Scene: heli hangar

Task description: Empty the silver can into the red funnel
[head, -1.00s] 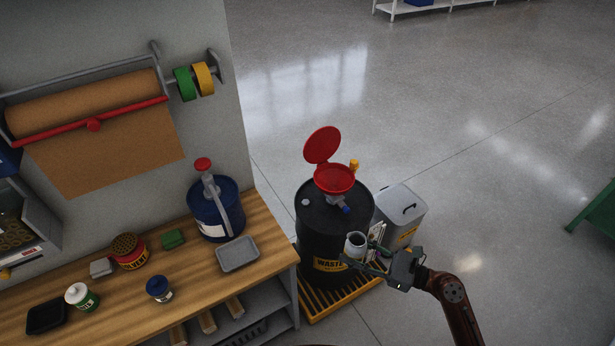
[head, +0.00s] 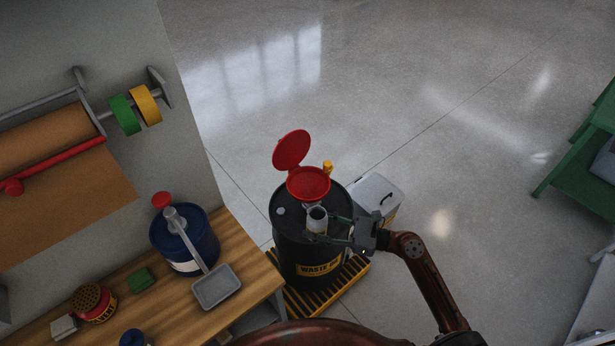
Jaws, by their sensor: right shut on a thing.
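The silver can (head: 317,219) is upright with its open top facing up. My right gripper (head: 322,226) is shut on it and holds it in front of the black waste drum (head: 290,233), near the drum's top edge. The red funnel (head: 308,184) sits on top of the drum, with its round red lid (head: 291,150) swung open behind it. The can is just below and slightly right of the funnel in the picture, apart from it. What is inside the can is too small to tell. My left gripper is not in view.
The drum stands on a yellow and black slatted pallet (head: 345,286). A grey bin (head: 377,195) is behind it to the right. The wooden workbench (head: 180,310) at left holds a blue pump container (head: 187,242) and a grey tray (head: 216,287). Open floor lies beyond.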

